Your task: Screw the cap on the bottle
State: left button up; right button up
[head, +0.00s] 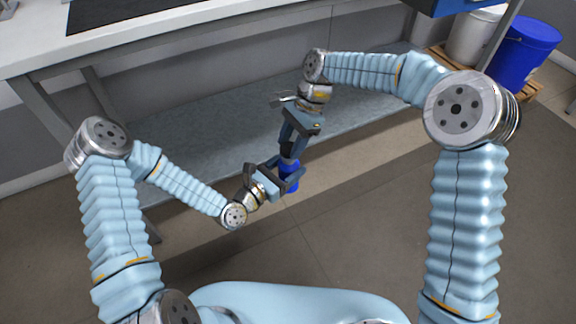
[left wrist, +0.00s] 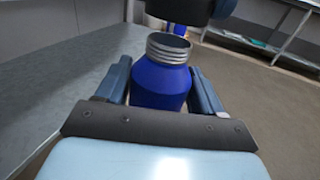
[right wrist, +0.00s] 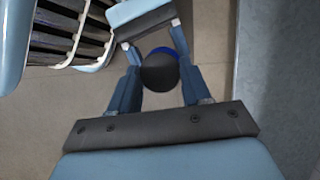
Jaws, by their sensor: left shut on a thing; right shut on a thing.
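The blue bottle (head: 291,185) is held upright in front of me over the floor. In the left wrist view the bottle (left wrist: 160,85) shows its bare silver threaded neck and dark open mouth. My left gripper (head: 279,179) is shut on the bottle's body. My right gripper (head: 289,147) comes down from above and is shut on the dark round cap (right wrist: 160,72). The cap is above the bottle's mouth, with a visible gap in the left wrist view. In the right wrist view the cap hides most of the bottle, leaving a blue edge.
A grey bench (head: 160,25) with a low shelf (head: 230,140) runs behind my grippers. A blue drum (head: 527,50) and a white bucket (head: 470,38) stand on a pallet at the far right. The floor around the bottle is clear.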

aim_at(286, 167)
dwell(0.7)
jog(key=shift+f, duration=0.85)
jog(key=shift+f, duration=0.5)
